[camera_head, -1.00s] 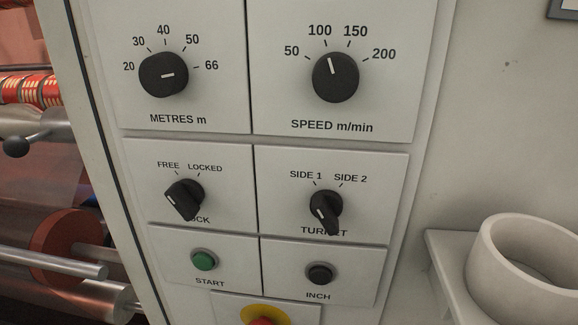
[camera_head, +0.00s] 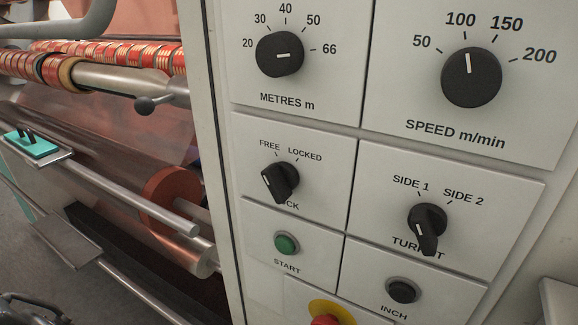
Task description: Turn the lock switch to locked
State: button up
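The lock switch (camera_head: 280,183) is a black lever knob on the grey control panel, with FREE at its upper left and LOCKED at its upper right. Its white mark is on the left side and tilts up-left, seemingly towards FREE. Nothing touches the switch. A dark jointed part (camera_head: 32,311) is cut off at the bottom left corner. It may be my gripper, far from the switch, and its fingers cannot be made out.
The turret switch (camera_head: 427,228) is right of the lock switch. The green START button (camera_head: 286,243), black INCH button (camera_head: 403,290) and red stop button (camera_head: 326,320) are below. Metres (camera_head: 280,55) and speed (camera_head: 471,77) knobs are above. Machine rollers (camera_head: 120,82) lie left.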

aim_at(281, 178)
jog(key=k+u, duration=0.75)
jog(key=k, duration=0.15)
